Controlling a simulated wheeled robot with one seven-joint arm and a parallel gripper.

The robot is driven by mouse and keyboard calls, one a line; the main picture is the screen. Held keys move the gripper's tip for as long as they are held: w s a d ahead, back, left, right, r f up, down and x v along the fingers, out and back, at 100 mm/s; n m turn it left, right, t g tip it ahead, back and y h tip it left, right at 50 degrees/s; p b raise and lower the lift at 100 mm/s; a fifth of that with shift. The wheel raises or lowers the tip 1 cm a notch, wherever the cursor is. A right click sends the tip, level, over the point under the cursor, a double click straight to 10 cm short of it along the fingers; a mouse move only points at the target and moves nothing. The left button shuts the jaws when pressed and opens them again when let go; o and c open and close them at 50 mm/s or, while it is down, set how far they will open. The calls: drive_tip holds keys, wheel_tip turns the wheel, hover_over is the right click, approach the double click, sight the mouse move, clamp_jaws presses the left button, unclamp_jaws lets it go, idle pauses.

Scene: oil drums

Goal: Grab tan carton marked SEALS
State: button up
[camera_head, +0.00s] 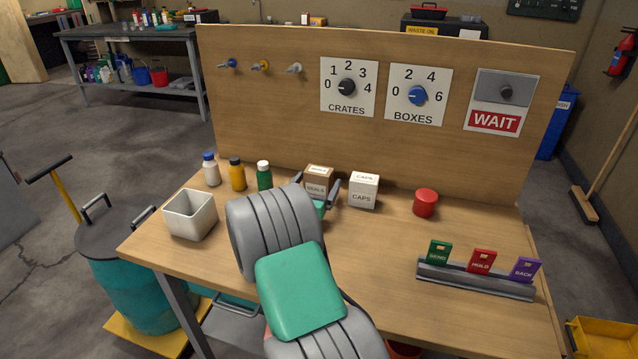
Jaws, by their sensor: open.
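The tan carton (319,171) stands upright on the wooden bench, near the back panel. Its top and the upper part of its lettered front show; the lettering is too small to read surely. My gripper (317,182) is open, with one finger at the left of the carton and the other at its right. I cannot tell whether the fingers touch it. My arm hides the lower part of the carton. A white box marked CAPS (363,191) stands just right of my right finger.
White, orange and green bottles (237,174) stand left of the carton. A white open bin (190,214) is at the bench's left. A red cylinder (425,203) and a rack of colored cards (475,279) are right. The panel with dials (290,110) rises behind.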

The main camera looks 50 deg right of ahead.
drive_tip(key=c, duration=1.6)
drive_tip(key=shift+r, duration=0.1)
